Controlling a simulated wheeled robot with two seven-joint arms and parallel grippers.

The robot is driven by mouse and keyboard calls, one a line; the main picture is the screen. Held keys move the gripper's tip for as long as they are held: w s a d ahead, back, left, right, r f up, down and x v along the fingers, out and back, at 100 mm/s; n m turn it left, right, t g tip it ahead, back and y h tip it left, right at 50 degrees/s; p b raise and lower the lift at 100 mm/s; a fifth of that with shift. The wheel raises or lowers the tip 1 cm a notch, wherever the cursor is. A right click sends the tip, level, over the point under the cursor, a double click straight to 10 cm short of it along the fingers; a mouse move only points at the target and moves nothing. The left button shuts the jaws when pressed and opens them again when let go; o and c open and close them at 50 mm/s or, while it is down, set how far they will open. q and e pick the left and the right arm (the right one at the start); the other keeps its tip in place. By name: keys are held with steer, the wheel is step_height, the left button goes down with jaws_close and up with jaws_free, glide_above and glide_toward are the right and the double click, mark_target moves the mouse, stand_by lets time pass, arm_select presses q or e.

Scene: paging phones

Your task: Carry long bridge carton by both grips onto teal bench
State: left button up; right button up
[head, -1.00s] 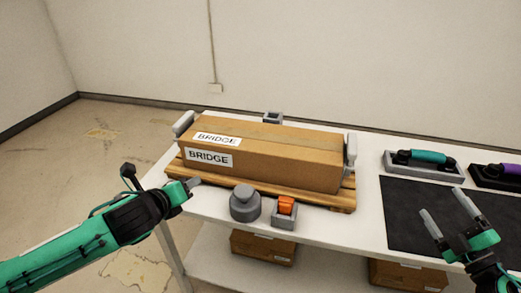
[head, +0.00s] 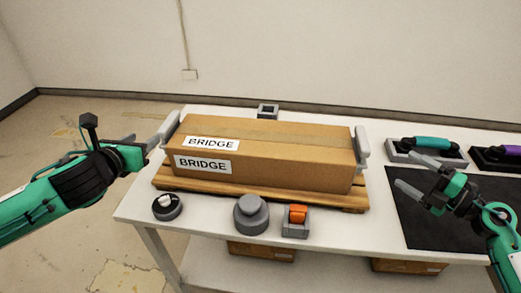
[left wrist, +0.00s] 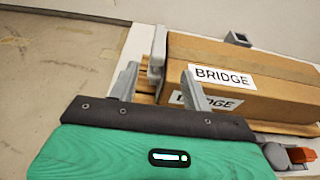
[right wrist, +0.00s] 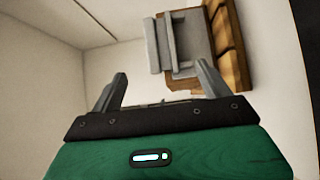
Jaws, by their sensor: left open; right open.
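The long brown carton (head: 265,150), labelled BRIDGE, lies on a wooden pallet (head: 300,198) on a white table. It has a grey grip at each end: the left grip (head: 170,128) and the right grip (head: 362,146). My left gripper (head: 146,143) is open just left of the left grip; in the left wrist view the left grip (left wrist: 157,52) is ahead of the fingers, apart from them. My right gripper (head: 414,176) is open, to the right of the right grip, which shows ahead in the right wrist view (right wrist: 172,45). No teal bench is visible.
A dark round knob (head: 167,206), a grey stepped cylinder (head: 251,213) and an orange switch in a grey box (head: 296,217) stand along the table's front edge. A teal handset (head: 424,144) and a purple handset (head: 511,151) rest behind a dark mat (head: 460,225).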

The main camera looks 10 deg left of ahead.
mark_target(167, 122)
arm_select(q)
steer(key=x, duration=1.3)
steer(key=shift+w+f, duration=0.2)
steer(key=shift+w, duration=0.15)
arm_select(e)
steer(key=x, duration=1.3)
steer(key=shift+w+a, duration=0.25)
steer(key=shift+w, duration=0.05)
arm_select(q)
jaws_close()
arm_select(e)
steer(key=c, duration=1.1)
jaws_close()
arm_select(q)
steer(key=shift+r, duration=0.15)
